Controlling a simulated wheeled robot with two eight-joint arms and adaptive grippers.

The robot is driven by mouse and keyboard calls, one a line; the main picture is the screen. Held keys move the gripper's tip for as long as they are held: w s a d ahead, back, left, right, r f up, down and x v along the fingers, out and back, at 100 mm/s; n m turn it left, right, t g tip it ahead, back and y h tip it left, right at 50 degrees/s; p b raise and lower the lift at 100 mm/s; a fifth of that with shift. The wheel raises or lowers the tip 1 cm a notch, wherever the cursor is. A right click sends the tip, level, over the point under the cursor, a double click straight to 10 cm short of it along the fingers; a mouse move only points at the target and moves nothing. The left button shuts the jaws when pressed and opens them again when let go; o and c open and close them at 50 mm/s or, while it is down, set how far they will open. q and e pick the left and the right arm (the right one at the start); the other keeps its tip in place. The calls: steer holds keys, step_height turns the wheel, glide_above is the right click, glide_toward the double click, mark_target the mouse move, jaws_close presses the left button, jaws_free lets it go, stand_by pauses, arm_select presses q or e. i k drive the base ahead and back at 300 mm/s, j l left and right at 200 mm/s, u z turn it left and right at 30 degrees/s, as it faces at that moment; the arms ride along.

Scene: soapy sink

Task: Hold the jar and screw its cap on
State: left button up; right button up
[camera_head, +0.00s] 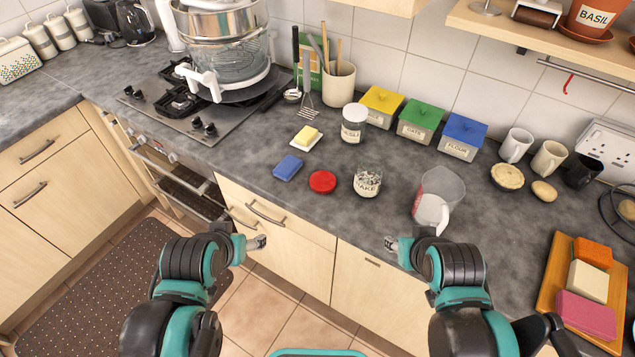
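An open glass jar (368,182) with a label stands upright on the dark counter and holds small pale and dark pieces. A round red cap (322,181) lies on the counter just left of it, apart from the jar. My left gripper (258,242) is in front of the counter's edge, below and left of the cap. My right gripper (390,243) is near the counter's front edge, below the jar. Both grippers are apart from the jar and cap. Their fingers are small and seen edge-on, so their opening is unclear.
A white-lidded jar (353,123) stands behind the open jar. A measuring jug (438,197) stands to its right. A blue sponge (288,168) and a butter dish (306,138) lie left. Yellow, green and blue boxes (463,137) line the back. Counter in front is clear.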

mark_target(370, 172)
steer(key=i+j+z, duration=0.2)
steer(key=j, duration=0.15)
steer(key=i+j+z, duration=0.25)
steer(key=j, duration=0.15)
steer(key=j+z, duration=0.2)
steer(key=j, duration=0.2)
steer(key=i+j+z, duration=0.2)
steer(key=j, duration=0.25)
steer(key=j+z, duration=0.2)
steer(key=j, duration=0.25)
steer(key=k, duration=0.05)
